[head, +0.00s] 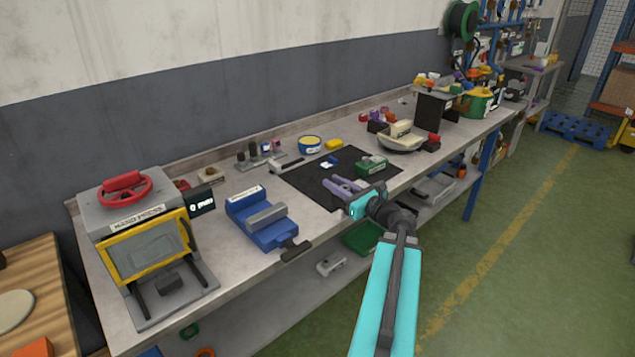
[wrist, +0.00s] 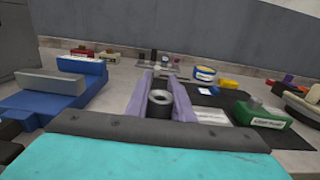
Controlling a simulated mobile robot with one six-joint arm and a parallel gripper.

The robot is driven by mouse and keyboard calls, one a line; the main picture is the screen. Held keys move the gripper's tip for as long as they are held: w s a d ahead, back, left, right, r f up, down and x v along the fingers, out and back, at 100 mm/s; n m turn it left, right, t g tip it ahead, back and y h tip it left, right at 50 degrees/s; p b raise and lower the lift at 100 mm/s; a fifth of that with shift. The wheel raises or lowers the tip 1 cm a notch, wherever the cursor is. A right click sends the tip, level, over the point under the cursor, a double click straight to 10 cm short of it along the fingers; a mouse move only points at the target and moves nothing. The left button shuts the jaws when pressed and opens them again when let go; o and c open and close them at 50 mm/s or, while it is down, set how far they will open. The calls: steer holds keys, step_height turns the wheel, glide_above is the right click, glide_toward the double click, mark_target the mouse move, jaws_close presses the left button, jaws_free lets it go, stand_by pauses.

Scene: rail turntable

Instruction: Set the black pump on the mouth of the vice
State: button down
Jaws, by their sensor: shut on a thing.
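The blue vice (head: 255,212) stands on the bench to the left of my gripper (head: 334,183), its grey jaw bar on top and its black handle toward the front edge. It also shows at the left in the wrist view (wrist: 60,88). My gripper's purple fingers (wrist: 158,82) are shut on a dark round thing with a ring-shaped top and a hole, which looks like the black pump (wrist: 160,102). It sits between the fingers, apart from the vice. In the head view the pump is not clearly seen. How high it is above the black mat (head: 318,195) is hard to tell.
A green labelled box (head: 371,165) lies on the mat, right of my gripper. The hand press (head: 130,225) stands left of the vice. A yellow-blue tin (head: 310,145) and a small rack (head: 262,158) are behind. A cream thing on a dish (head: 402,142) is farther right.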

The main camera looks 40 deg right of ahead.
steer(key=b, duration=0.3)
steer(key=shift+w+f, duration=0.1)
steer(key=shift+w, duration=0.1)
steer(key=shift+w+d+f+p, duration=0.15)
steer(key=shift+w+d+p, duration=0.2)
steer(key=shift+w+d, duration=1)
steer(key=shift+w+d+f+p, duration=0.1)
steer(key=shift+w+d+p, duration=0.3)
steer(key=shift+w, duration=1.9)
steer(key=shift+w+d+f+p, duration=0.15)
steer(key=shift+w+d+p, duration=0.2)
steer(key=shift+w+d, duration=1)
steer(key=shift+w+a, duration=0.45)
steer(key=shift+w, duration=0.15)
steer(key=shift+w+d, duration=0.3)
steer(key=shift+w, duration=0.2)
steer(key=shift+f+p, duration=0.5)
steer(key=shift+f, duration=1.3)
steer(key=shift+f, duration=0.15)
steer(key=c, duration=1.5)
jaws_free()
steer(key=shift+a, duration=0.1)
steer(key=shift+c, duration=0.2)
